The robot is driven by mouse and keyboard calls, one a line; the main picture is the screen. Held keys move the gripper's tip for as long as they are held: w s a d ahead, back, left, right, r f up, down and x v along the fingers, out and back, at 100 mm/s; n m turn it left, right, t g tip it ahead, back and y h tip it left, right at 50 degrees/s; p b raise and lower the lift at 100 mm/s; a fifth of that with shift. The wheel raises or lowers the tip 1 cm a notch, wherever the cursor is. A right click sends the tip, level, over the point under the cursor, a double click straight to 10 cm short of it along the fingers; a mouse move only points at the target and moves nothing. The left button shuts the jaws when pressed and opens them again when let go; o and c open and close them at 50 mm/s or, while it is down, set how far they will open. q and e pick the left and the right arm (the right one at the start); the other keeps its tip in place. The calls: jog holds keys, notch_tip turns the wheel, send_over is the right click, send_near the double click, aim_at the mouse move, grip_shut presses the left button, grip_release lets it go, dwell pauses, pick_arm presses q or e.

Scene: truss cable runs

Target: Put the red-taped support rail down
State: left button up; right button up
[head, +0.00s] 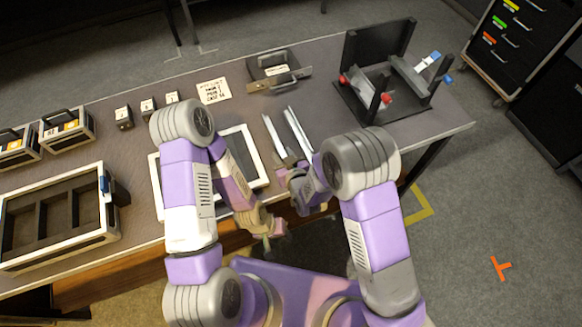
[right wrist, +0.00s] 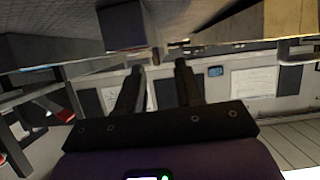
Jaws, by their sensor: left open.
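Two slim pale metal rails, a left one (head: 274,137) and a right one (head: 298,132), lie side by side on the table in the head view. No red tape shows on either, so I cannot tell which is the red-taped one. Their near ends are close to my right gripper (head: 290,179), which is partly hidden by its own arm. In the right wrist view its two dark fingers (right wrist: 157,68) stand apart with nothing seen between them. My left gripper (head: 270,230) is open and empty, low at the table's front edge.
A black fixture (head: 365,104) with red knobs stands at the right of the table. A white-framed panel (head: 256,160) lies behind my left arm. A compartment tray (head: 62,257) and two handled boxes are at left. A dark handled tray (head: 277,72) and a note (head: 214,90) lie behind.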

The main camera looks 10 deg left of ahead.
jog(key=v, duration=1.1)
jog(key=s+d+f+m+g+h, duration=0.3)
jog(key=d+f+m+g+h, duration=0.15)
jog(key=d+f, duration=0.75)
jog(key=s+d+f+m+g+y, duration=0.1)
jog(key=s+d+f+m+g, duration=0.4)
jog(key=s+f+g, duration=0.1)
jog(key=s+f, duration=0.1)
jog(key=s, duration=0.1)
jog(key=shift+s+p, duration=0.35)
jog(key=shift+p, duration=0.05)
